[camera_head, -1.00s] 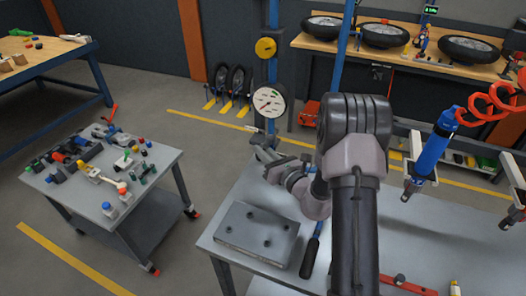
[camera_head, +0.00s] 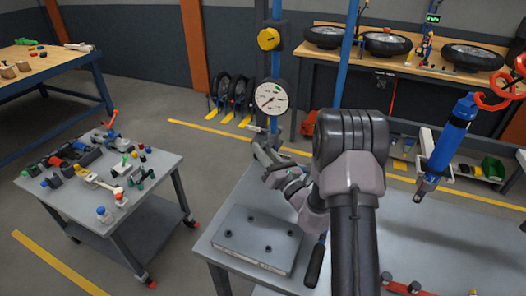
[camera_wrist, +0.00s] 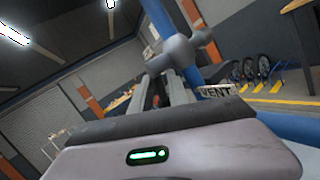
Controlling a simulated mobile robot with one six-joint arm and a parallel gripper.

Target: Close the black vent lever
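The blue standpipe (camera_head: 275,65) carries a white gauge (camera_head: 270,98). A small pale piece (camera_head: 256,129) sticks out left of the pipe below the gauge. In the wrist view a white label reading VENT (camera_wrist: 217,91) is beside the pipe, and a dark grey handle-like part with rounded ends (camera_wrist: 180,52) stands just beyond my fingertips. It looks like the vent lever, but I cannot tell its exact position or whether I touch it. My gripper (camera_head: 260,148) is close below the gauge by the pipe. In the wrist view its fingers (camera_wrist: 163,82) look parted with a gap between them.
A yellow knob (camera_head: 268,39) sits above the gauge. A flat metal block (camera_head: 256,240) lies on the grey workbench (camera_head: 440,240) below my arm. A blue tool (camera_head: 452,135) hangs at right. A cart (camera_head: 150,180) with small parts stands left, with open floor between.

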